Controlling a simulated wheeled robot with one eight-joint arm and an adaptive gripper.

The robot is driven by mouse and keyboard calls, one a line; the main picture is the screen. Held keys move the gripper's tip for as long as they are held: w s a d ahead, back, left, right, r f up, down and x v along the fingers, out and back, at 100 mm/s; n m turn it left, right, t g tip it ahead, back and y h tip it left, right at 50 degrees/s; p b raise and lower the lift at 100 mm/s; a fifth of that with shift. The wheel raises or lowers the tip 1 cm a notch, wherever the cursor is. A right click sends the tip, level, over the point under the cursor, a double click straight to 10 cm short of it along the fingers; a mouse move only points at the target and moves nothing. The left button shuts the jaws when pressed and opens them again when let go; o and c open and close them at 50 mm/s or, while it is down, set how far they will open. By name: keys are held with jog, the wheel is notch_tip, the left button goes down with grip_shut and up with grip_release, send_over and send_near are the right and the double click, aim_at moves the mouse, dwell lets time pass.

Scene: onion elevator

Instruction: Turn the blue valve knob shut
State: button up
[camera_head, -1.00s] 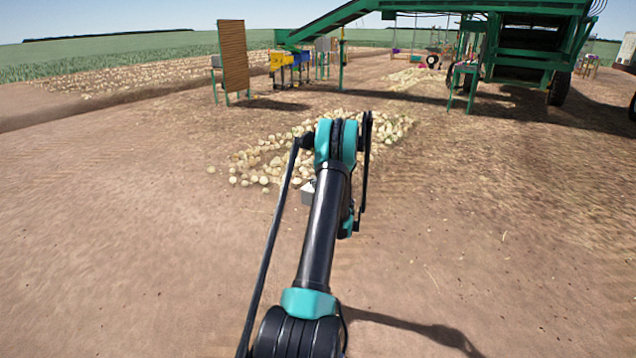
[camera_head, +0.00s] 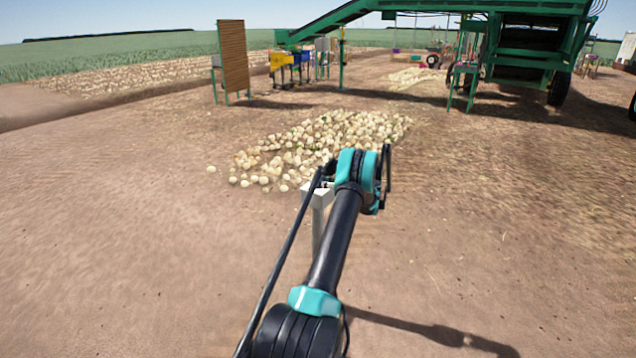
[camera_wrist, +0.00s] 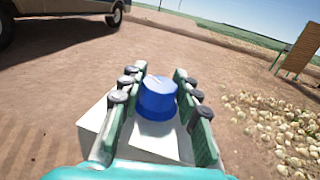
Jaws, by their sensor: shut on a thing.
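The blue valve knob (camera_wrist: 157,97) sits on top of a white box-like post (camera_wrist: 98,120) in the wrist view. My gripper (camera_wrist: 160,88) has its two green fingers on either side of the knob and is shut on it. In the head view the white post (camera_head: 318,198) stands upright beside my arm. The knob and my fingertips are hidden behind my arm in that view.
A spread of onions (camera_head: 320,145) lies on the soil beyond the post. A brown slatted panel (camera_head: 233,56) and a green elevator machine (camera_head: 530,45) stand farther back. A vehicle (camera_wrist: 60,12) is at upper left in the wrist view. Bare soil surrounds the post.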

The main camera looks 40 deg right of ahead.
jog(key=shift+n+g+y, duration=0.3)
dwell(0.4)
jog(key=o, duration=1.2)
jog(key=shift+w, duration=0.1)
jog(key=v, duration=1.2)
jog(key=shift+d, duration=0.1)
